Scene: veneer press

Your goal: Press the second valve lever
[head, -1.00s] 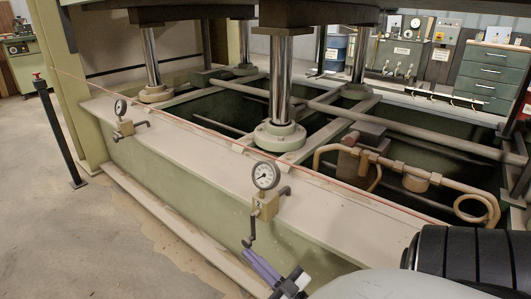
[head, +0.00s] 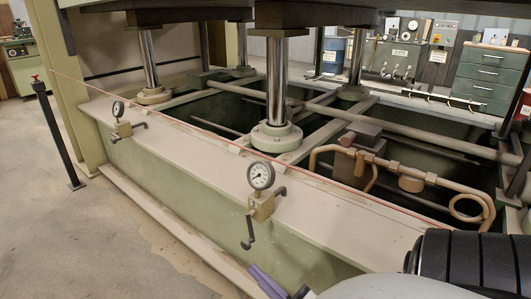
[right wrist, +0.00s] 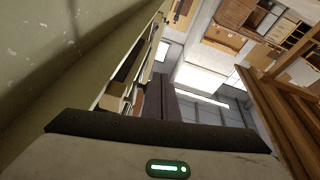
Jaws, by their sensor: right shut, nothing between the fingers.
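The second valve (head: 262,205) is a brass-coloured block marked 2 on the press's pale ledge, with a round white gauge (head: 261,176) above it. Its dark lever (head: 248,232) hangs down over the green front face. My right gripper (head: 257,271) is shut and empty, with purple-grey fingers below the lever's end and apart from it in the head view. The fingers (right wrist: 164,95) also show in the right wrist view, where the lever is not visible. The first valve (head: 122,129), with its own gauge and lever, is farther left. My left gripper is not in view.
A thin red line (head: 205,130) runs along the ledge (head: 190,150). Behind it are steel columns (head: 276,85), an open pit and copper-coloured pipes (head: 400,170). A black post (head: 55,135) stands at left; the floor (head: 60,235) in front is clear.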

